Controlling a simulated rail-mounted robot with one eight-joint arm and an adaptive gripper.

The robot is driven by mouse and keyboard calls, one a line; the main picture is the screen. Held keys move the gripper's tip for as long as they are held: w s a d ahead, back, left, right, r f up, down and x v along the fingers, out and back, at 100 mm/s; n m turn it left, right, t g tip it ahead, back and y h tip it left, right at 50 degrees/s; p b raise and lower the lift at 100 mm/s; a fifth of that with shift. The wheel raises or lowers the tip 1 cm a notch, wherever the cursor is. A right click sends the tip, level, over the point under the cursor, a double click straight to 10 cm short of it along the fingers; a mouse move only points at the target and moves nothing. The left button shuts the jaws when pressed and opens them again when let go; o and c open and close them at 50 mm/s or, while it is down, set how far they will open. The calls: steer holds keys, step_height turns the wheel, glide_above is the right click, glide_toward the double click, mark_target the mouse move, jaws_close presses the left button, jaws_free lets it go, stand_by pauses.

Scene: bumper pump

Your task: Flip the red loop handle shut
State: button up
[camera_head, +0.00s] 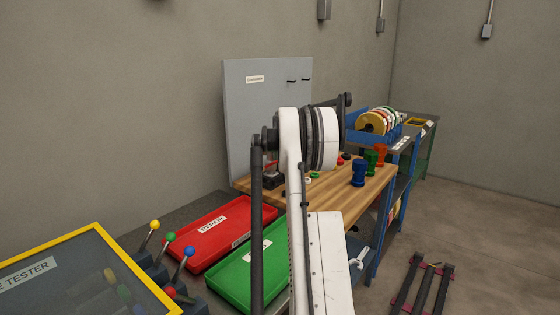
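A small black device (272,180) sits on the wooden workbench top (372,183), just left of my arm. A thin red edge shows at its top; it is too small to tell whether this is the red loop handle or how it stands. My own white arm rises through the middle of the picture and covers part of the bench. My gripper cannot be made out; it is hidden behind the arm or out of the picture.
A red tray (208,235) and a green tray (250,278) lie left of my arm. Levers with coloured knobs stand beside a yellow-framed tester (85,275). Blue (359,173), green and red pieces stand on the bench's right side. A grey panel (262,110) stands behind.

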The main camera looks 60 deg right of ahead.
steer(key=v, duration=1.2)
stand_by(0.6)
